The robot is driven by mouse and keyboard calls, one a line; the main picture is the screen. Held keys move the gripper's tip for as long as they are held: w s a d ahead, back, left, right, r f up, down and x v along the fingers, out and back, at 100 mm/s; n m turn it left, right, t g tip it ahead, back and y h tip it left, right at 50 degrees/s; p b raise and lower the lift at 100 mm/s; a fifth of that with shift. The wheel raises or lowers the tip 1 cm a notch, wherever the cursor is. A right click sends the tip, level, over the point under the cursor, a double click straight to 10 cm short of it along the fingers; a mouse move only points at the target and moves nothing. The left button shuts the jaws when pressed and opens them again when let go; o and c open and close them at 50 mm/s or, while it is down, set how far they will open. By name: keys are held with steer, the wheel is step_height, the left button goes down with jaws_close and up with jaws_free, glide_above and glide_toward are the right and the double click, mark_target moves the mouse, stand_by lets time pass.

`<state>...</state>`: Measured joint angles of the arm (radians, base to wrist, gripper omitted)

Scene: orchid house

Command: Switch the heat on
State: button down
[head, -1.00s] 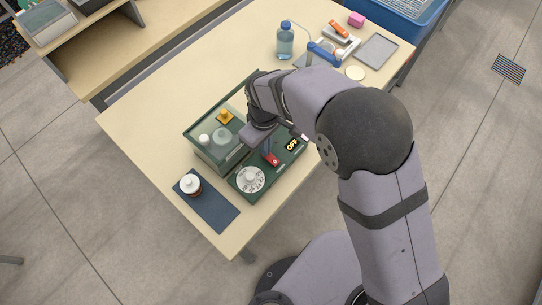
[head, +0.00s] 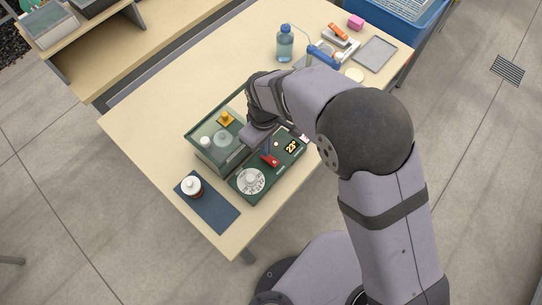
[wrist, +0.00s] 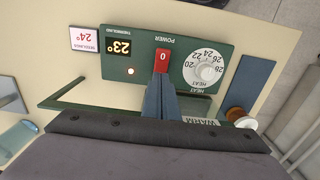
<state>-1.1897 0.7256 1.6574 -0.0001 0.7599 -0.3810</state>
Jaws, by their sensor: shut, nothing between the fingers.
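The green control panel (wrist: 222,50) carries a red power switch (wrist: 162,60) marked 0, a white heat dial (wrist: 203,66) and a black display (wrist: 120,47) reading 23°. A small lamp (wrist: 130,71) near the display glows. In the head view the switch (head: 270,161) and display (head: 291,146) also show, left of my arm. My gripper (wrist: 160,84) is shut and empty, its tips close over the near end of the switch; I cannot tell whether they touch it.
A clear-lidded green case (head: 213,153) stands beside the panel, its WARM label (wrist: 200,121) under my gripper. A white card (wrist: 84,38) reads 24°. A white-capped jar (head: 191,186) sits on a dark mat (head: 217,212). A bottle (head: 285,43) stands farther back.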

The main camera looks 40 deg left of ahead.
step_height(320, 180, up, 5)
steer(key=p, duration=0.3)
steer(key=shift+p, duration=0.3)
stand_by(0.4)
steer(key=s+d+f+m+g+h, duration=0.1)
steer(key=s+d+m, duration=0.1)
steer(key=d, duration=0.6)
steer(key=s+d+f+m+h, duration=0.2)
steer(key=d+m, duration=0.1)
steer(key=d, duration=0.4)
steer(key=w+d+r+m+y, duration=0.1)
steer(key=w+d+r+m, duration=0.2)
steer(key=d, duration=0.6)
steer(key=w+d+r+m+y, duration=0.1)
steer(key=w+d+r+m, duration=0.2)
steer(key=d, duration=0.6)
steer(key=w+d+r+m+t+y, duration=0.1)
steer(key=w+d+r+m, duration=0.2)
steer(key=d+r+m, duration=0.2)
steer(key=shift+d+m, duration=1)
steer(key=shift+d, duration=1.25)
